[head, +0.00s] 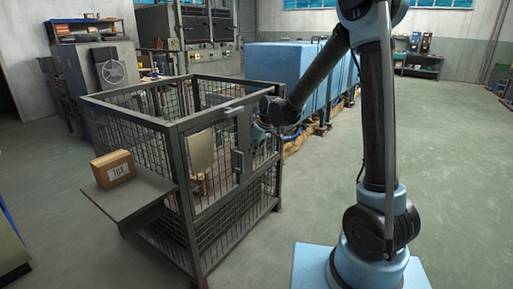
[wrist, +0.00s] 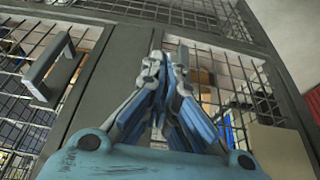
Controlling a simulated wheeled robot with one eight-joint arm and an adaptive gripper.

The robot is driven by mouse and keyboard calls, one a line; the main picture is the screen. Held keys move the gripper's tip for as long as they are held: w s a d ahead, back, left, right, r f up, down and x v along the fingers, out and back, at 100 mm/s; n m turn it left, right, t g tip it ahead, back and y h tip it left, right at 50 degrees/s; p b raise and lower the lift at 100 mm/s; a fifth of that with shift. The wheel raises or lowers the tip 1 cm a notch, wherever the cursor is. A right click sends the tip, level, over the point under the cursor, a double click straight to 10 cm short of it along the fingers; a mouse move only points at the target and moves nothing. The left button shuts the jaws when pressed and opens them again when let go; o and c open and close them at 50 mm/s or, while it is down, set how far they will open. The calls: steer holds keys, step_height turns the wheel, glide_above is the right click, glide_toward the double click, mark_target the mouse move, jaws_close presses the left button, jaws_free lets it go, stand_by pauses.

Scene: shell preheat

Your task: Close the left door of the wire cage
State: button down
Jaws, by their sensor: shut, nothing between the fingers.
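The wire cage (head: 186,127) stands left of my arm in the head view, a grey frame with mesh walls. Its left door (head: 215,196) is on the front face, with a beige plate (head: 201,152) on it. It looks about in line with the front frame; I cannot tell whether a small gap is left. A bar handle (head: 238,165) shows near the middle of the front, and a handle (wrist: 50,68) shows at the left in the wrist view. My gripper (wrist: 165,62) is shut and empty, close to the grey door frame; contact cannot be told.
A large blue covered block (head: 285,75) stands behind the cage. The floor (head: 460,170) to the right is clear.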

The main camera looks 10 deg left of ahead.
steer(key=shift+w+a+f, duration=0.3)
steer(key=shift+w+a, duration=0.05)
steer(key=shift+a, duration=0.35)
steer(key=shift+w+a+f, duration=0.35)
steer(key=shift+a, duration=0.4)
steer(key=shift+w+a+f, duration=0.3)
steer(key=shift+w+a, duration=0.05)
steer(key=shift+a, duration=0.35)
steer(key=shift+w+a+r, duration=0.1)
steer(key=shift+w+a, duration=0.25)
steer(key=shift+a, duration=0.25)
steer(key=shift+w+a, duration=0.3)
steer(key=shift+a, duration=0.25)
